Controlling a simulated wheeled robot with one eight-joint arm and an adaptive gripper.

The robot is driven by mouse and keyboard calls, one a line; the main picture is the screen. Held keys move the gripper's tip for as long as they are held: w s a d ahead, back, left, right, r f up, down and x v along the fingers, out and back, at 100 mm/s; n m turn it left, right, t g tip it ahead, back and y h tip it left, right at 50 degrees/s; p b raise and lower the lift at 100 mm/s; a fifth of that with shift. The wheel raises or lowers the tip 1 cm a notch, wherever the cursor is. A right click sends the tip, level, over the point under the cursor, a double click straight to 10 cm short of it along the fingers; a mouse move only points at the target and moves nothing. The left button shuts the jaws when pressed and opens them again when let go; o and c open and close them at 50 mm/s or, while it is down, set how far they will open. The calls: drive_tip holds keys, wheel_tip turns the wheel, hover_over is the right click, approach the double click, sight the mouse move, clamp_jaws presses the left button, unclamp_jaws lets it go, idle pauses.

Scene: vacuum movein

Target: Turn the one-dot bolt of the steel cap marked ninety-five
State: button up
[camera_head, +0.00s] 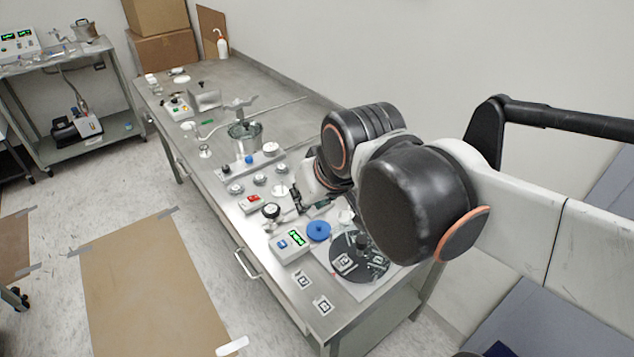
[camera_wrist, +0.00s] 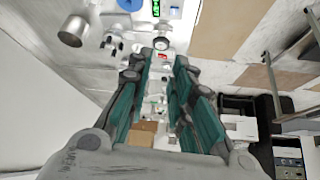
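Several small round steel pieces stand on the bench in the head view: one at the left (camera_head: 235,188), one in the middle (camera_head: 260,179) and one at the right (camera_head: 281,191). Their markings and bolt dots are too small to read, so I cannot tell which is the cap marked ninety-five. My gripper (camera_head: 302,200) is low over the bench, just right of these pieces, partly hidden by my arm. In the wrist view my gripper (camera_wrist: 162,62) has its teal-padded fingers apart, with no object held between them.
A white box with a green display (camera_head: 293,241), a blue disc (camera_head: 318,231) and a dark round plate (camera_head: 345,262) lie near the front. A black-faced round piece (camera_head: 271,210) and a red-display box (camera_head: 253,203) are close to my gripper.

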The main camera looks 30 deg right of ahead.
drive_tip(key=w+d+g+p, duration=0.1)
drive_tip(key=w+d, duration=0.3)
drive_tip(key=w, duration=0.6)
drive_tip(key=w+d+f+m+g+h, duration=0.1)
drive_tip(key=w+d+f+m, duration=0.1)
drive_tip(key=w+d+f, duration=0.6)
drive_tip(key=b+x, duration=0.1)
drive_tip(key=x, duration=0.3)
drive_tip(key=b+x, duration=0.1)
drive_tip(key=x, duration=0.3)
drive_tip(key=b+x, duration=0.2)
drive_tip(key=x, duration=0.2)
drive_tip(key=shift+s+d+f, duration=0.1)
drive_tip(key=shift+s+d, duration=0.15)
drive_tip(key=shift+s, duration=0.15)
clamp_jaws()
